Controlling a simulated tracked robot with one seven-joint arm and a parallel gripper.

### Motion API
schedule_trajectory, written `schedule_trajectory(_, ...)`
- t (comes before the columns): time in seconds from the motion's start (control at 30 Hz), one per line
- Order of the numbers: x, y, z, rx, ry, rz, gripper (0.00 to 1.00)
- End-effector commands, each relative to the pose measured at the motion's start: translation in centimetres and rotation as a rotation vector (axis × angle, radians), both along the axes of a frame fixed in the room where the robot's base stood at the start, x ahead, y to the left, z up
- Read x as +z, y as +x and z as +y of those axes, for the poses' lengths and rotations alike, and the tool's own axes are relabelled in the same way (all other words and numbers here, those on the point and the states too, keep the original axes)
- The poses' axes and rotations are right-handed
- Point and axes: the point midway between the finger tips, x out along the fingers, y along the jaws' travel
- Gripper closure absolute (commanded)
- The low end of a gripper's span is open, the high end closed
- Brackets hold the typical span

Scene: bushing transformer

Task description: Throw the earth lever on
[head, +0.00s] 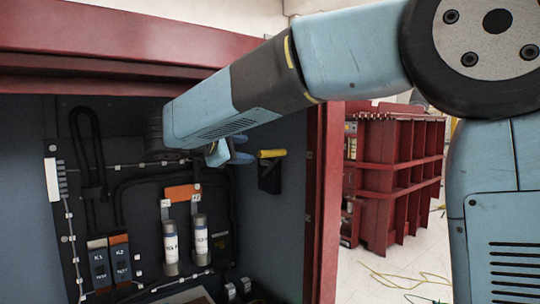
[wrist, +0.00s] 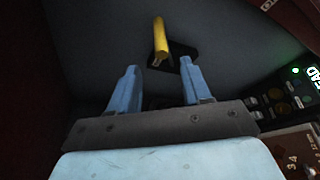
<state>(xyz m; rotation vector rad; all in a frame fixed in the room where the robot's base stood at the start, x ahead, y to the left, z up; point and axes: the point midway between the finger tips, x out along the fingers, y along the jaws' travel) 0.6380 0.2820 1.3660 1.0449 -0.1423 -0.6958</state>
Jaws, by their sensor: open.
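A lever with a yellow handle (head: 271,153) sits on a black mount (head: 269,177) on the right inner wall of the cabinet. I cannot tell from a label whether it is the earth lever. In the wrist view the yellow handle (wrist: 160,40) stands ahead of my gripper (wrist: 157,72), and its black mount (wrist: 182,50) is behind it. My gripper is open, with its two blue fingers apart and nothing between them. In the head view my gripper (head: 230,155) is to the left of the handle, apart from it, partly hidden by my arm.
The cabinet's red frame (head: 325,200) stands close right of the lever. Two grey cylinders (head: 170,247), an orange block (head: 182,193) and switches (head: 110,260) are on the back panel. A control panel with a green light (wrist: 295,70) is at right in the wrist view.

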Motion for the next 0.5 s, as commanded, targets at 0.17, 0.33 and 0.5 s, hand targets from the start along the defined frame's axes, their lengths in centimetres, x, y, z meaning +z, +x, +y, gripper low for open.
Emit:
schedule_trajectory(0.17,-0.6,2.0,-1.5,0.000,0.000,0.001,0.52)
schedule_trajectory(0.33,-1.3,4.4,-3.3,0.001,0.001,0.003,0.52)
schedule_trajectory(0.5,-2.0,6.7,-4.9,0.002,0.000,0.003,0.52)
